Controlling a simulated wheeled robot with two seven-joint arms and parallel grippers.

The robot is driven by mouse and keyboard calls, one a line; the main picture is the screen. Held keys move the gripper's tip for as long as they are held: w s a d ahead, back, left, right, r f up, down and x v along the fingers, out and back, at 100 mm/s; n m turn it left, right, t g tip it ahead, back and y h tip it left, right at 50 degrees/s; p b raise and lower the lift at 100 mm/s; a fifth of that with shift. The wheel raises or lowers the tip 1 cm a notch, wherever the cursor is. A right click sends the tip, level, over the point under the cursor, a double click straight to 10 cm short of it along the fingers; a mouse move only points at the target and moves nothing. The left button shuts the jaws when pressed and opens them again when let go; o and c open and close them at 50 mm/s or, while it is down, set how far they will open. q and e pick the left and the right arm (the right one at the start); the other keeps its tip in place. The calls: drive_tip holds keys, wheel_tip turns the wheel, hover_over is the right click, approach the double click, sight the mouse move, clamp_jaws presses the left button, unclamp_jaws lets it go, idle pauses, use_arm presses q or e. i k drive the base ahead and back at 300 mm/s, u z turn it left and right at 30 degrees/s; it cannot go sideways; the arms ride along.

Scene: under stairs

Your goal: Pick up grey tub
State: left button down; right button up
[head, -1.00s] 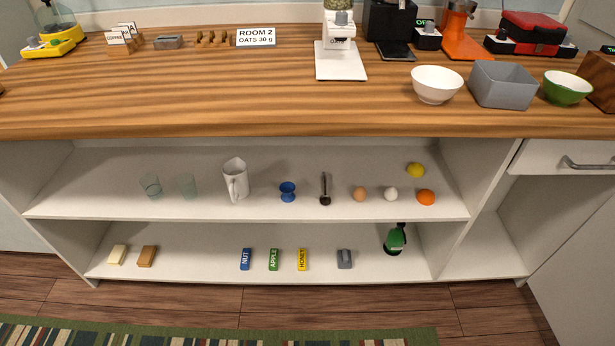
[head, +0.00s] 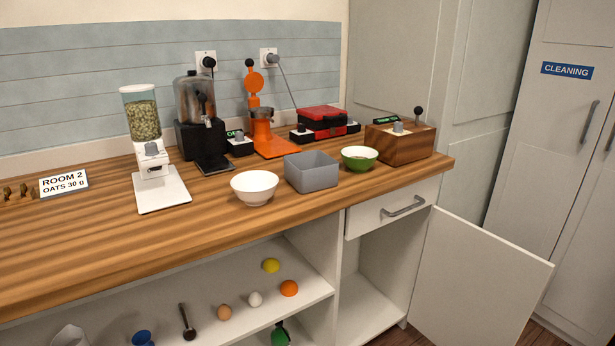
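The grey tub (head: 311,174) is an open rectangular container on the wooden counter, near its front edge. It stands between a white bowl (head: 254,189) on its left and a green bowl (head: 359,160) on its right. Its visible inside looks empty. Neither of my grippers shows in the head view.
Behind the tub stand an orange press (head: 266,134), a red grill (head: 321,119) and a black machine (head: 198,125). A wooden box (head: 400,140) is at the counter's right end. Below, a cabinet door (head: 478,282) stands open beside a closed drawer (head: 397,207).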

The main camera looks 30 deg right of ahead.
sight(309, 172)
drive_tip(key=z, duration=0.75)
drive_tip(key=i, duration=0.1)
drive_tip(key=u, duration=0.05)
